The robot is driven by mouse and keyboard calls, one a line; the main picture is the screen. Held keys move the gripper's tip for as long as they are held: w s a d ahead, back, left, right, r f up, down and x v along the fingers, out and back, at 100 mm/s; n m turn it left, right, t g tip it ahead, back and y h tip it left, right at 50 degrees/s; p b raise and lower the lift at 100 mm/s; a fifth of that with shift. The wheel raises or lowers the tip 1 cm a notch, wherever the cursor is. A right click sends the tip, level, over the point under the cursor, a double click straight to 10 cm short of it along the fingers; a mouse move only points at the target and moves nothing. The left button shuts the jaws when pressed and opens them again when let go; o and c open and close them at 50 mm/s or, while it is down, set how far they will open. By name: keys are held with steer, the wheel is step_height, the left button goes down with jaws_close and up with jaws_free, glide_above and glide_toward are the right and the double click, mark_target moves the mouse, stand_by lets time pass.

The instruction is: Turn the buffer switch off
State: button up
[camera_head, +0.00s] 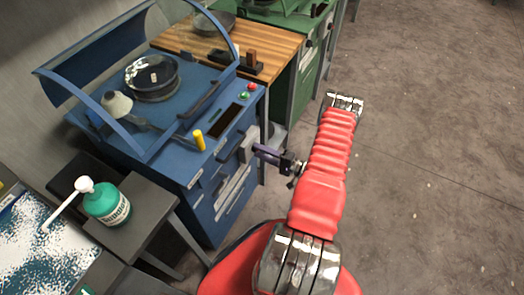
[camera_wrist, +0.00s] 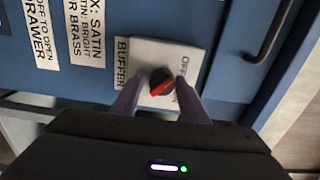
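The buffer switch (camera_wrist: 162,82) is a round black knob with a red bar, on a pale square plate (camera_wrist: 160,52). The red bar is tilted. The plate has "OFF" lettering at its upper right, and a "BUFFER" label (camera_wrist: 122,60) is beside it on the left. My gripper (camera_wrist: 158,88) is open, with one purple finger on each side of the knob; gaps seem to show between fingers and knob. In the head view my gripper (camera_head: 267,153) is at the front right of the blue machine cabinet (camera_head: 215,205). The switch cannot be made out there.
A blue machine with a clear curved hood (camera_head: 105,55) holds a dark bowl (camera_head: 152,78). A yellow handle (camera_head: 199,140) and a green bottle (camera_head: 106,203) are near. A dark drawer handle (camera_wrist: 268,30) is right of the switch. Open floor (camera_head: 430,150) lies right.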

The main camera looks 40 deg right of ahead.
steer(key=shift+o, duration=1.3)
steer(key=shift+r, duration=0.1)
steer(key=v, duration=1.3)
steer(key=shift+s, duration=0.4)
steer(key=shift+d, duration=0.1)
